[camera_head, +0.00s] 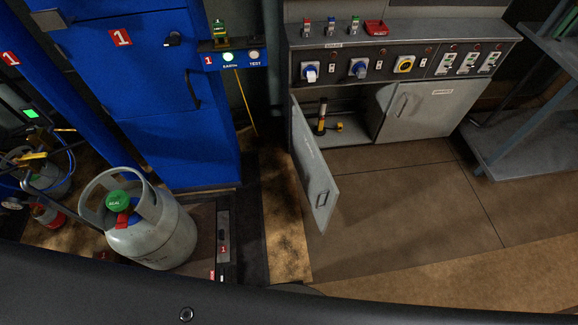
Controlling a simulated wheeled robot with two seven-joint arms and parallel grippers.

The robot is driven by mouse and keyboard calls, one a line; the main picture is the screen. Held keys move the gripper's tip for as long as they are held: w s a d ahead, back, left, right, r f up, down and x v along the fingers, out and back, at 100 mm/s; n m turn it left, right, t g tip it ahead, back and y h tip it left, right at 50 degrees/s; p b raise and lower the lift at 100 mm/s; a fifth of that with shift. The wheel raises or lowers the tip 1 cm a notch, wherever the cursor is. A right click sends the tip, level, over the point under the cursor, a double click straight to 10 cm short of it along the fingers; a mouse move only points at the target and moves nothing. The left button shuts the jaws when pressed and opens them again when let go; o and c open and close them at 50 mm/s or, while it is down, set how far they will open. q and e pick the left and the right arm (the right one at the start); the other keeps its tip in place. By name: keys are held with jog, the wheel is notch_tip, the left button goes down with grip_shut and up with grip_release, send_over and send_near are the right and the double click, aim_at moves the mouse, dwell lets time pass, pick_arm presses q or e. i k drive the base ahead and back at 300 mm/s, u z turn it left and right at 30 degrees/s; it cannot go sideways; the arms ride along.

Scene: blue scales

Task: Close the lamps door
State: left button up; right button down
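The grey lamps door (314,175) stands wide open under the grey control bench, swung out toward me from its hinge on the left. Its handle (321,199) is near the free edge. Inside the open compartment (350,110) stand a yellow and black lamp (322,116) and a small yellow item (339,127). The right-hand door (427,111) of the same bench is shut. Neither of my grippers is in view.
A grey gas cylinder (167,237) with a green cap stands on a scale at the lower left. A blue cabinet (165,100) rises behind it. A grey shelf rack (530,135) stands at the right. The brown floor (420,210) before the bench is clear.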

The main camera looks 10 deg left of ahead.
aim_at(323, 193)
jog(key=i, duration=0.5)
jog(key=z, duration=0.05)
jog(key=k, duration=0.5)
jog(key=z, duration=1.8)
jog(key=k, duration=1.2)
jog(key=u, duration=1.75)
jog(key=i, duration=0.5)
jog(key=z, duration=0.05)
